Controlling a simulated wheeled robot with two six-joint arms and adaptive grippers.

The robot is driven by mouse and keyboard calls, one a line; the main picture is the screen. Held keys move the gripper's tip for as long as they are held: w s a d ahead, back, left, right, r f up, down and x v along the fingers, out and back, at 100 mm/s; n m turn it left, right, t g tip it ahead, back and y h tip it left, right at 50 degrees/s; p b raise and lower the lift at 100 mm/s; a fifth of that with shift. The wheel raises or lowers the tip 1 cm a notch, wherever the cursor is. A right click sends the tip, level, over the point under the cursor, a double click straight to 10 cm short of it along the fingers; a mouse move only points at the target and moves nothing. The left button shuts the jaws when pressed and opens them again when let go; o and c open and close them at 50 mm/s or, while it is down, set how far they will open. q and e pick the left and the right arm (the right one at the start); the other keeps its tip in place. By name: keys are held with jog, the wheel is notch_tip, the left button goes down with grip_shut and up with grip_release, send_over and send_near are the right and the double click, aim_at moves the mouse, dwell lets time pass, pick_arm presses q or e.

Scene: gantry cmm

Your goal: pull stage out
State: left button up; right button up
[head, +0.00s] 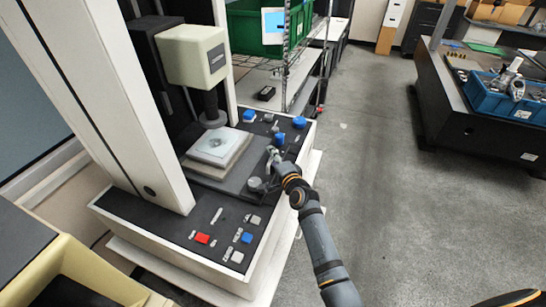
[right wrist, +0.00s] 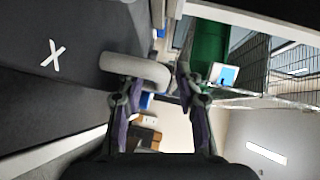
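The stage (head: 190,171) is a dark flat slab on the machine's bed, with a pale square plate (head: 219,147) on top, under the cream measuring head. A grey rounded knob (head: 256,184) shows at its front right edge. My right gripper (head: 267,170) reaches in from the lower right and is at this knob. In the right wrist view, a pale rounded grip (right wrist: 134,68) lies at the fingertips of my right gripper (right wrist: 152,88). The fingers are spread apart, one near each end of it; contact cannot be told. My left gripper is not in view.
The cream head (head: 190,55) hangs over the stage between white columns. Buttons, including a red one (head: 202,239), sit on the machine's black top. A wire rack with a green bin (head: 247,30) stands behind. A blue crate (head: 500,98) is at right. The grey floor between is clear.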

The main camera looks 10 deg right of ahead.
grip_shut()
dwell(0.4)
